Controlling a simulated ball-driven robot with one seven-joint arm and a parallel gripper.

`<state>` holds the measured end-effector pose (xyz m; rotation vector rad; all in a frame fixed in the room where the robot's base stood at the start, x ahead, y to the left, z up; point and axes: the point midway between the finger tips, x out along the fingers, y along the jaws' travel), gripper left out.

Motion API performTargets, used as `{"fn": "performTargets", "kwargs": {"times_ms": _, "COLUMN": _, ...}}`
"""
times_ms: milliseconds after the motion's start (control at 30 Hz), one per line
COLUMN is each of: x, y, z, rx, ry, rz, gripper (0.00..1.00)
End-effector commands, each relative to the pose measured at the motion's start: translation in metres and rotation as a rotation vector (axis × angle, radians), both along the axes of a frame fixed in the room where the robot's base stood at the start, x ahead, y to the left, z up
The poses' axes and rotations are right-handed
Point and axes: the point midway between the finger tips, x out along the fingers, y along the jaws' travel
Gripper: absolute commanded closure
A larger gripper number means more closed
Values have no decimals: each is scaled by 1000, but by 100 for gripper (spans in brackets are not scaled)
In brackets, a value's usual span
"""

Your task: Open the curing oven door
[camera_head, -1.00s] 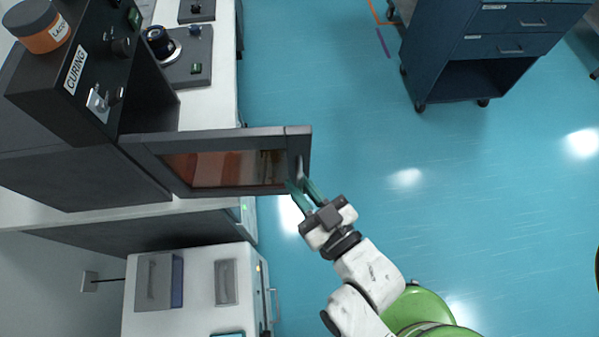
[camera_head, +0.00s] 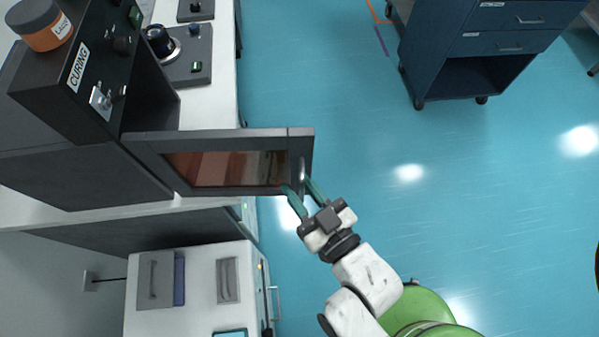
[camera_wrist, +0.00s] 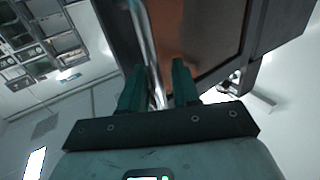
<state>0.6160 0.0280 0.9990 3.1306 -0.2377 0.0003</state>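The curing oven (camera_head: 75,165) is the dark box on the bench at left, with a "CURING" label on its control panel. Its door (camera_head: 220,134), a dark frame with a reddish-brown window (camera_head: 225,169), stands swung out from the oven over the bench edge. The door's metal handle (camera_head: 302,170) is near its free end and also shows as a bar in the wrist view (camera_wrist: 146,40). My gripper (camera_head: 296,183) is at the handle. In the wrist view its green fingers (camera_wrist: 158,82) are apart, with the bar between them and gaps visible. The oven's inside is hidden.
A blue drawer cart (camera_head: 490,50) is at upper right. The blue floor (camera_head: 340,110) between is clear.

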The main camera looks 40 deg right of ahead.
Motion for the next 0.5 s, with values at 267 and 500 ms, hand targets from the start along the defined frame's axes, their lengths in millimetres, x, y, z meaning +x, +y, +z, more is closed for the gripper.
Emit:
{"fn": "performTargets", "kwargs": {"times_ms": 267, "x": -39, "y": 7, "z": -1, "rx": 2, "ry": 7, "rz": 3, "gripper": 69}}
{"fn": "performTargets", "kwargs": {"times_ms": 500, "x": -82, "y": 15, "z": 0, "rx": 1, "ry": 5, "rz": 5, "gripper": 69}}
